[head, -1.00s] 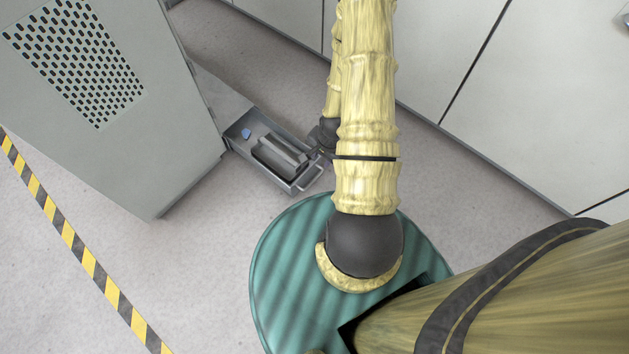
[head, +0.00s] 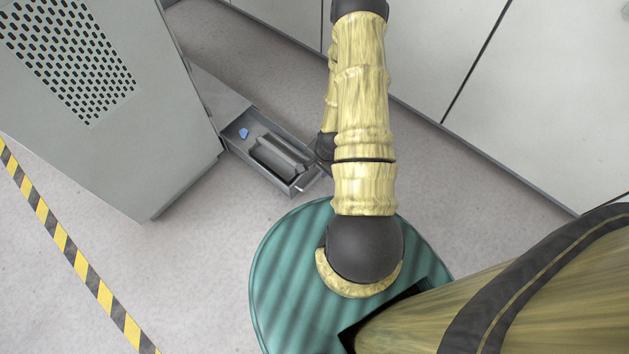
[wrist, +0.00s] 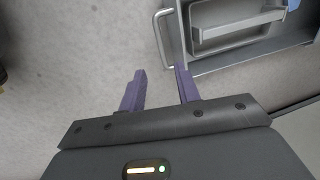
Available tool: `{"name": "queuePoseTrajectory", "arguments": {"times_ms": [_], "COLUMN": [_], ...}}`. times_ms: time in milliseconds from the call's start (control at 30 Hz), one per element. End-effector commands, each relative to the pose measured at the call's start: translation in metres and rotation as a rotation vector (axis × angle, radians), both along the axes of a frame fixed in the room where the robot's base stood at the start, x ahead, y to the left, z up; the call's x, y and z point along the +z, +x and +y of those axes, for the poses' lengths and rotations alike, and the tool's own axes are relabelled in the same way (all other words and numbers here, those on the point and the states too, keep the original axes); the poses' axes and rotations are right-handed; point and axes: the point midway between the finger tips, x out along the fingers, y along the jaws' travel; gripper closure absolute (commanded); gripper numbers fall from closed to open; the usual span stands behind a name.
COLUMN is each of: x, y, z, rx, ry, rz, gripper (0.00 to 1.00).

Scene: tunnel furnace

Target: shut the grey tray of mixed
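The grey tray (head: 238,155) is pulled out low at the foot of a grey cabinet. It holds a small blue piece (head: 243,133) and a grey oblong holder (head: 280,155). The tray also shows at the upper right of the wrist view (wrist: 250,57), with its bar handle (wrist: 161,36) on its left end. My gripper (wrist: 158,71) has two purple fingers spread apart with only floor between them. The right fingertip is close to the handle's lower end; I cannot tell whether they touch. In the head view my arm hides the fingers.
The grey cabinet (head: 110,130) with a perforated panel stands at the left. Yellow-black tape (head: 75,250) runs along the floor beside it. White panels (head: 540,100) line the right side. Bare floor (head: 200,260) lies in front of the cabinet.

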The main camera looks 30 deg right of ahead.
Motion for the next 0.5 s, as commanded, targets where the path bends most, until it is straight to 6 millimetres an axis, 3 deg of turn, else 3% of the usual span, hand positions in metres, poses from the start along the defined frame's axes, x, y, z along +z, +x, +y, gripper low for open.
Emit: {"name": "queuePoseTrajectory", "arguments": {"times_ms": [33,500], "x": [-0.015,-0.093], "y": [0.002,0.017], "z": [0.001,0.008], "rx": [0.002,0.004], "ry": [0.001,0.001], "rz": [0.0,0.0], "gripper": [0.67,0.67]}}
